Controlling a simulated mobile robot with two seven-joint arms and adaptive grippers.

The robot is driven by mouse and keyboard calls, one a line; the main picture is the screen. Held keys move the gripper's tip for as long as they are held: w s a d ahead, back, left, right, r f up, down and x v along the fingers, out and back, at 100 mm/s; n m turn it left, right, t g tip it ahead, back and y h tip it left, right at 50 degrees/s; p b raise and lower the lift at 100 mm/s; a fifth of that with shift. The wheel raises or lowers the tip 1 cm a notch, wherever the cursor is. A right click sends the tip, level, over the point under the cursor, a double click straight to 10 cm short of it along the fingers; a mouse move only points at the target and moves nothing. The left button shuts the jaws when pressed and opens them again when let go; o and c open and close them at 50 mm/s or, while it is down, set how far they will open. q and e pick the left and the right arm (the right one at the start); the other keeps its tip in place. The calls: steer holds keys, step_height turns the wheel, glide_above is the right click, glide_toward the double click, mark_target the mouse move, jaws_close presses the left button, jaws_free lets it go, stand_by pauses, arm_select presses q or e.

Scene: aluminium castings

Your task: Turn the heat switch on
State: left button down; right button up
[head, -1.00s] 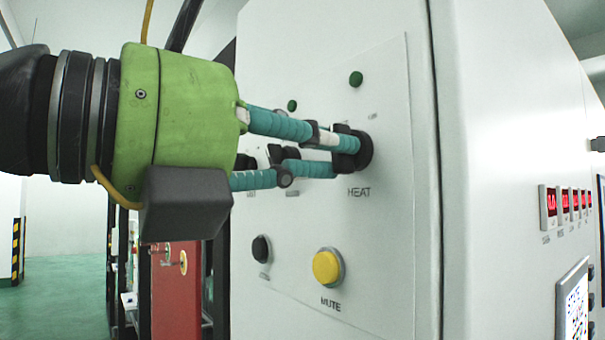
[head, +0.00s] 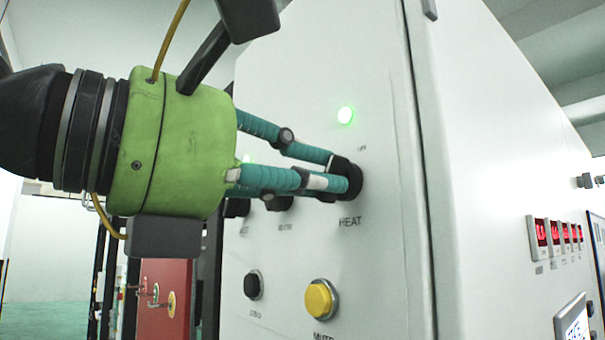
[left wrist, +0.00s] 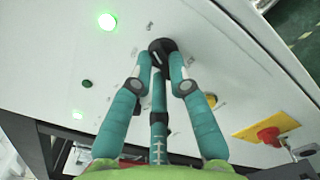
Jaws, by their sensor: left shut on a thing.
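The black HEAT switch (head: 352,181) sits on the grey cabinet panel, above its HEAT label. It also shows in the left wrist view (left wrist: 162,46) at the top middle. My left gripper (head: 342,178), green with teal fingers, is shut on the switch knob, its fingertips around it and hiding part of it. The lamp (head: 345,116) above the switch glows bright green, and a lit green lamp also shows in the left wrist view (left wrist: 107,21). My right gripper is not in view.
A yellow MUTE button (head: 321,299) and a black button (head: 254,285) are below the switch. Other black knobs (head: 279,203) sit left of it, partly behind my fingers. Red displays (head: 541,239) are on the cabinet's right face. A red-and-yellow button (left wrist: 268,135) shows in the left wrist view.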

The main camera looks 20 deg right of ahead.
arm_select(q)
steer(key=shift+r, duration=0.2)
steer(key=c, duration=1.4)
jaws_free()
steer(key=shift+o, duration=1.1)
steer(key=shift+d+f, duration=0.15)
steer(key=v, duration=1.2)
